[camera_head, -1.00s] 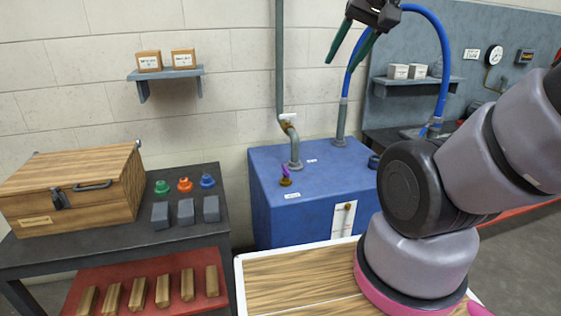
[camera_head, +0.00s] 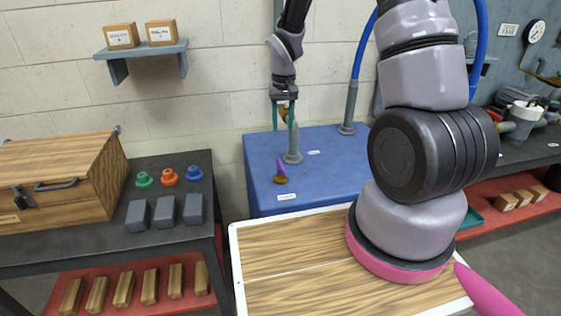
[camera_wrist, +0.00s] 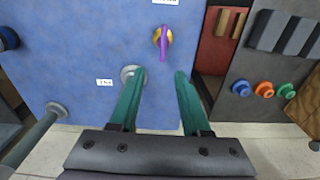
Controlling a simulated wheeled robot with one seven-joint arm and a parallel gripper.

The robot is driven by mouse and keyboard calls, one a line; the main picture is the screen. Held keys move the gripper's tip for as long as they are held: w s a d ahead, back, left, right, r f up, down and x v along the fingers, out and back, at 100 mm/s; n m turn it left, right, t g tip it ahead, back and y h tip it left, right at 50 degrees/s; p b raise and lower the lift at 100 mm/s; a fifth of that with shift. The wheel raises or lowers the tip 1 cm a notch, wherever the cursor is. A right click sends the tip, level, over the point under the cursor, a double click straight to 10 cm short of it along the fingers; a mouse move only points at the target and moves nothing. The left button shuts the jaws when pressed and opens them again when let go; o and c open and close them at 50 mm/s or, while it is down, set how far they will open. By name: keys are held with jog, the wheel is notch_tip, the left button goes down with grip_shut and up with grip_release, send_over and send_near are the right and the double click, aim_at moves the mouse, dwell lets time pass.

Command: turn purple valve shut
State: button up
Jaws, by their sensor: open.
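The purple valve (camera_head: 281,170) is a small purple handle on a brass body, standing on top of the blue tank (camera_head: 330,165) near its front left. In the wrist view the purple handle (camera_wrist: 163,42) lies in line with the pipe-free strip ahead of the fingertips.
A grey vertical pipe (camera_head: 292,140) with a flange and a second pipe with a blue hose (camera_head: 349,105) rise from the tank. A left bench (camera_head: 80,230) holds a wooden chest (camera_head: 60,180), knobs and grey blocks. A wooden-topped surface (camera_head: 285,255) lies in front.

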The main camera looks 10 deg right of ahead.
aim_at(281, 163)
jog(key=f, duration=1.4)
jog(key=shift+a+f, duration=0.25)
jog(key=shift+a, duration=0.1)
grip_shut()
